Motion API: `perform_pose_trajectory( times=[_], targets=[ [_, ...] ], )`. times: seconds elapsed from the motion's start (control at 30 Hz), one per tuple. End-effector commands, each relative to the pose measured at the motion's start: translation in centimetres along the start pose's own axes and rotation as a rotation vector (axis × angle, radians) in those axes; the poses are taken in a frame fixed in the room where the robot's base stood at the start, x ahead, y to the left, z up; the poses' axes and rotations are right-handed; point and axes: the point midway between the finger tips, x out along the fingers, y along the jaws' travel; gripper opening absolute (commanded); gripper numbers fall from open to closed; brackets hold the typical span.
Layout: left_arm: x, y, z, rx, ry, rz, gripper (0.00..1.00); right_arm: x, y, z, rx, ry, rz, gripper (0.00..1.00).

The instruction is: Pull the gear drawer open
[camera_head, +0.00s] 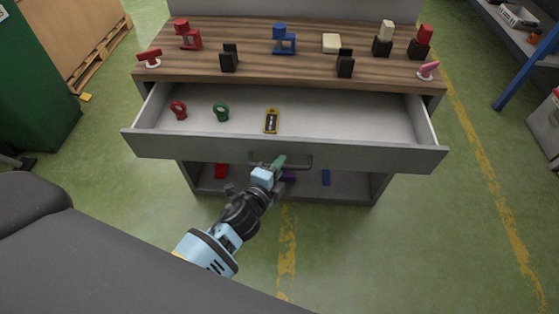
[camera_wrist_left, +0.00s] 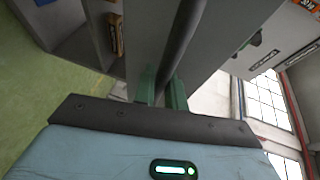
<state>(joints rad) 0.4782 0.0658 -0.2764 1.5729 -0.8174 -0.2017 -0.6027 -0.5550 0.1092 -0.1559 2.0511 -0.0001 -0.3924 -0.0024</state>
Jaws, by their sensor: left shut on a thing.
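The gear drawer (camera_head: 380,157) is pulled out from under the wooden top of a grey bench. A red ring-shaped piece (camera_head: 179,110), a green ring-shaped piece (camera_head: 221,113) and a yellow and black piece (camera_head: 271,121) lie inside it. A dark bar handle (camera_head: 297,163) is on its front. My left gripper (camera_head: 279,163) is at the left part of the handle. In the left wrist view its green fingers (camera_wrist_left: 163,90) are shut on the dark handle bar (camera_wrist_left: 182,45). My right gripper does not show.
The wooden benchtop (camera_head: 300,38) carries several red, blue, black and pink pieces. A lower shelf (camera_head: 340,188) under the drawer holds red, purple and blue pieces. Green floor (camera_head: 430,230) is free to the right. A green cabinet (camera_head: 35,85) stands at left.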

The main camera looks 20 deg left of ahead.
Motion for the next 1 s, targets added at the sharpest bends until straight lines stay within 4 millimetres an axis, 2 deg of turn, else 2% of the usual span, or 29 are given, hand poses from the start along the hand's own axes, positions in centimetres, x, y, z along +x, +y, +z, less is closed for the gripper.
perform_pose_trajectory(
  times=[0.23,0.27,0.4,0.77,1.0],
  targets=[
    [0.0,0.0,0.0,0.001,-0.001,0.000,0.00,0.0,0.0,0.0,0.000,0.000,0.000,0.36],
    [0.0,0.0,0.0,0.000,-0.001,0.000,0.15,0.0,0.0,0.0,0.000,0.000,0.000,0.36],
    [0.0,0.0,0.0,0.000,-0.001,0.000,0.33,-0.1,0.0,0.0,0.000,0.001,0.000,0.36],
    [-0.4,0.1,0.0,0.000,0.000,0.001,0.34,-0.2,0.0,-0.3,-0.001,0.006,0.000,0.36],
    [-3.7,0.1,0.0,-0.001,0.000,0.002,0.34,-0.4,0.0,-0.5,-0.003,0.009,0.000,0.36]
  ],
)
